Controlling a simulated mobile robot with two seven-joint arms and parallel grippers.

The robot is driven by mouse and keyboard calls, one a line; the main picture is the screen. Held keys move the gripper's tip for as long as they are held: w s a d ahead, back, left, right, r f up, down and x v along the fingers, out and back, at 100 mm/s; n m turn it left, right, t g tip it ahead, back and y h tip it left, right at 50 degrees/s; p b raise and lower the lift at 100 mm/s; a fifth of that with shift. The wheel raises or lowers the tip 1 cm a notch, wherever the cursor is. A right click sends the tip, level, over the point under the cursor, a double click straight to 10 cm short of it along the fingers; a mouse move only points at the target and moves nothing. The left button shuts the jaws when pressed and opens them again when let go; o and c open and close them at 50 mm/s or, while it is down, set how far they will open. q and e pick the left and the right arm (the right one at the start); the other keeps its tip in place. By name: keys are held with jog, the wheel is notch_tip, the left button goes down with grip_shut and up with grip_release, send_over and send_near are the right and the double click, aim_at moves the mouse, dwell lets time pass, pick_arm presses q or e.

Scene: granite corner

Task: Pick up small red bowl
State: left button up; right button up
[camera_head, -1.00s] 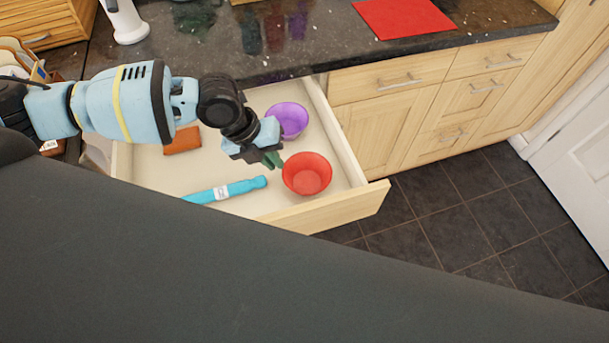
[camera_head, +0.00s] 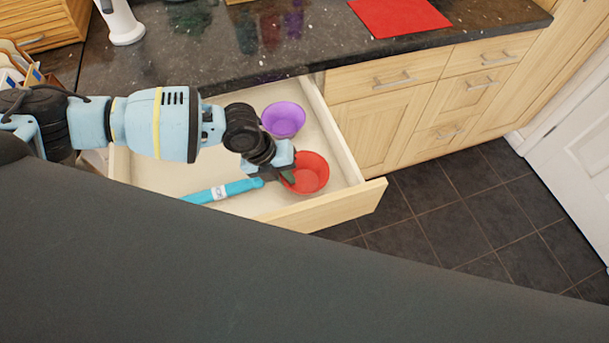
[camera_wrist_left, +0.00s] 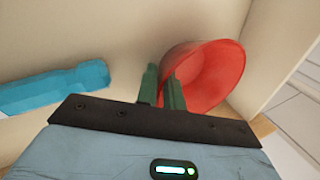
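The small red bowl (camera_head: 314,172) stands in the front right part of the open drawer, and it also shows in the left wrist view (camera_wrist_left: 215,75). My left gripper (camera_head: 289,178) is at the bowl's left side. In the left wrist view its two green fingers (camera_wrist_left: 162,84) are a short way apart, with a gap between them. The bowl's near left rim lies at this gap, and the right finger overlaps the bowl. I cannot tell whether either finger touches it. My right gripper is not in view.
A purple bowl (camera_head: 284,119) stands just behind the red one. A blue cylindrical item (camera_head: 222,191) lies left of it in the drawer (camera_head: 345,207). The drawer's right wall and front panel are close to the red bowl. The dark countertop (camera_head: 225,60) overhangs behind.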

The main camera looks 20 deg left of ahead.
pick_arm(q)
jog(key=shift+c, duration=0.3)
grip_shut()
notch_tip(320, 180, up, 10)
jog(key=shift+r, duration=0.1)
dwell(0.4)
